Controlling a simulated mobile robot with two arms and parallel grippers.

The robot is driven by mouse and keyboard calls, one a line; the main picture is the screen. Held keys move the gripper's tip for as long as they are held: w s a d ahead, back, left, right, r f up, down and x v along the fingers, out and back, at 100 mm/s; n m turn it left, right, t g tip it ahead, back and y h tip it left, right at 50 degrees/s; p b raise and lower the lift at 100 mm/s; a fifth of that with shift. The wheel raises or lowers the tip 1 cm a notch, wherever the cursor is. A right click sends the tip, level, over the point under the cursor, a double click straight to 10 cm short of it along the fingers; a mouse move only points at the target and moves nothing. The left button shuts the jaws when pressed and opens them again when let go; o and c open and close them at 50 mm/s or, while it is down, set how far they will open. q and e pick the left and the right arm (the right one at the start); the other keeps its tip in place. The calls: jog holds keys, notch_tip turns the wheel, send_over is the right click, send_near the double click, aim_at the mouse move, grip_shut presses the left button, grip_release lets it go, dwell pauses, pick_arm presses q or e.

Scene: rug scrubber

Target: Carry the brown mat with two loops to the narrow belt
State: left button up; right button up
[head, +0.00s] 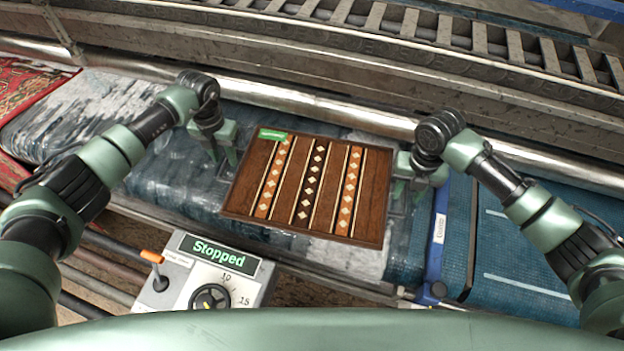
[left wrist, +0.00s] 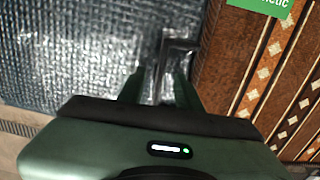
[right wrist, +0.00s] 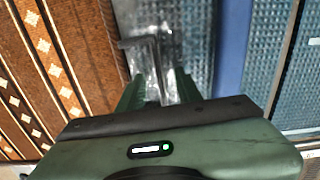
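The brown mat (head: 333,189), with cream diamond bands and a green label, lies flat on the wet grey-blue belt (head: 172,186). A metal loop (left wrist: 168,62) stands out from its left edge and another loop (right wrist: 154,58) from its right edge. My left gripper (head: 219,158) is open, with the left loop's bar between its fingers. My right gripper (head: 408,191) is open, with the right loop's bar between its fingers. Contact with either bar cannot be told. A blue belt with white lines (head: 515,256) is at the right; whether it is the narrow belt is unclear.
A blue divider bar (head: 435,250) stands between the two belts. A control box (head: 205,270) reading "Stopped" has an orange-tipped lever in front. A steel rail (head: 310,113) and slatted track (head: 455,48) run behind. A red patterned rug (head: 28,88) lies far left.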

pick_arm(q)
jog(key=shift+f, duration=0.4)
pick_arm(e)
jog(key=shift+f, duration=0.4)
pick_arm(q)
grip_shut()
pick_arm(e)
grip_shut()
pick_arm(q)
jog(key=shift+r, duration=0.1)
pick_arm(e)
jog(key=shift+r, duration=0.1)
dwell(0.4)
